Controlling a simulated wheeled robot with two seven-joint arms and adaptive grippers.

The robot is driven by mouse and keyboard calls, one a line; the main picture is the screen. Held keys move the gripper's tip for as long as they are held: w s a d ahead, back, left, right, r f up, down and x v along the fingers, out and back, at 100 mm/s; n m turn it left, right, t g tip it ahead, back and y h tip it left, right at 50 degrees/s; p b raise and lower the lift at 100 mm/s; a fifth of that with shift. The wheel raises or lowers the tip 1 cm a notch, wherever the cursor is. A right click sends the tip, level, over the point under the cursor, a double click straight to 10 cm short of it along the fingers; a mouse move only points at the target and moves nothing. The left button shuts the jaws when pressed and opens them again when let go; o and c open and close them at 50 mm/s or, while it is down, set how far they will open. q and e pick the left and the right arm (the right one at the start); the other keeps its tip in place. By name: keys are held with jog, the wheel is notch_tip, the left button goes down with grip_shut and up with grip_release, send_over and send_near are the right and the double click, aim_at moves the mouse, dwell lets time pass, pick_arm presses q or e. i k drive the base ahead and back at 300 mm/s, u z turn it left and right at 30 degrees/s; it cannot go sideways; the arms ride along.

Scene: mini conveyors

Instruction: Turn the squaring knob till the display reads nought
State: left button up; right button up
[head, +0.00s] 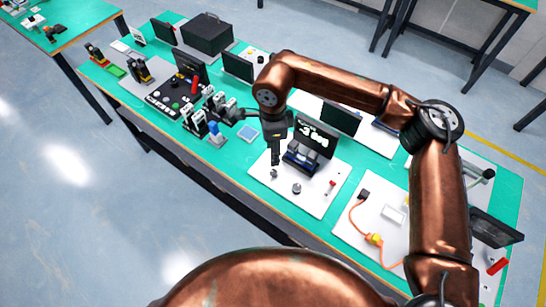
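The display (317,133) is a black tilted screen at the back of a white board (322,203). Its white characters look like "-3 deg", small and partly unclear. A small conveyor-like black unit (302,163) stands in front of it. A grey round knob (297,188) sits at the front of the board, and a smaller grey part (274,174) is to its left, just below my gripper. I cannot tell for sure which one is the squaring knob. My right gripper (275,160) points down above the board's left part. Its fingers look narrow, and their gap is not visible. My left gripper is out of view.
A red-handled switch (331,185) is on the board's right. Further right is another board with an orange cable (357,222). To the left are black-and-white devices (195,122), a blue-topped part (215,134) and a panel of coloured buttons (172,101).

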aim_at(296, 188)
jog(key=k, duration=1.5)
